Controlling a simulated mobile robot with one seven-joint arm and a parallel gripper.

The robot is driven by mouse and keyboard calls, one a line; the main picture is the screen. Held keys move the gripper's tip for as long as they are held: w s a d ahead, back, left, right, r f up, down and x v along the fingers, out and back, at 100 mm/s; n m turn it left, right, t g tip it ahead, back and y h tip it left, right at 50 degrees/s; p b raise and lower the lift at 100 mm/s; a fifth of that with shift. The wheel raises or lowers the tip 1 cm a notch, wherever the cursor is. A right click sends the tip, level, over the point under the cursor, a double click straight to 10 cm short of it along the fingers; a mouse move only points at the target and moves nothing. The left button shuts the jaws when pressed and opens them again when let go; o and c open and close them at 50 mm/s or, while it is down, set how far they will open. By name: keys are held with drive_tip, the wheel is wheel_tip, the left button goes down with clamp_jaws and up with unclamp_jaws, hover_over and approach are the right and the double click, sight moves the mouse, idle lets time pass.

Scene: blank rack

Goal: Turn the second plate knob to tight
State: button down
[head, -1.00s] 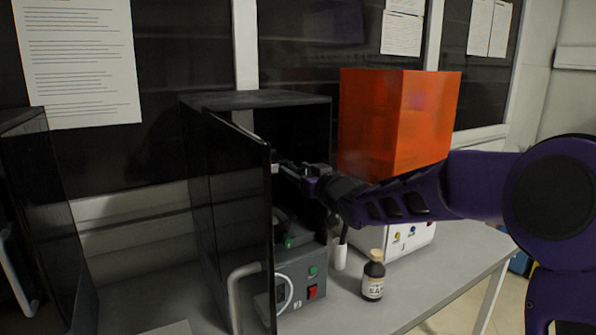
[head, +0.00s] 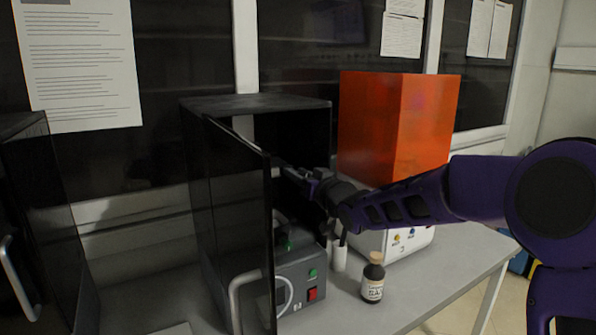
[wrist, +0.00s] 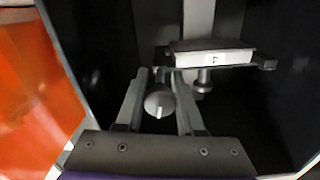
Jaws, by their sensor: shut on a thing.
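A round grey knob (wrist: 160,103) with a white pointer mark shows in the wrist view between the two fingers of my gripper (wrist: 163,84). My gripper is shut on this knob; the mark points down in the picture. I cannot tell from the view which plate's knob this is.
The open dark door (head: 238,215) stands left of my gripper. A brown bottle (head: 372,285) and a white cylinder (head: 340,256) stand right of the machine. An orange box (head: 395,125) sits on a white device behind my arm. The front right of the table (head: 440,280) is clear.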

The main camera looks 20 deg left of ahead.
drive_tip(key=m+p, duration=0.2)
drive_tip(key=m, duration=0.2)
drive_tip(key=shift+r+m+p, duration=0.1)
drive_tip(key=shift+m+p, duration=0.2)
drive_tip(key=m+p, duration=0.1)
drive_tip(key=m, duration=0.2)
drive_tip(key=shift+m, duration=0.3)
drive_tip(key=m+p, duration=0.1)
drive_tip(key=m, duration=0.7)
drive_tip(key=shift+d+f+b, duration=0.1)
drive_tip(key=shift+f+b, duration=0.1)
drive_tip(key=shift+b, duration=0.2)
drive_tip(key=m+b, duration=0.1)
drive_tip(key=m, duration=0.2)
drive_tip(key=shift+m, duration=0.4)
drive_tip(key=m+b, duration=0.2)
drive_tip(key=m, duration=0.2)
drive_tip(key=shift+m+b, duration=0.3)
drive_tip(key=m+b, duration=0.2)
drive_tip(key=m, duration=0.3)
drive_tip(key=shift+r+m+b, duration=0.1)
drive_tip(key=shift+m+b, duration=0.75)
drive_tip(key=shift+m, duration=0.75)
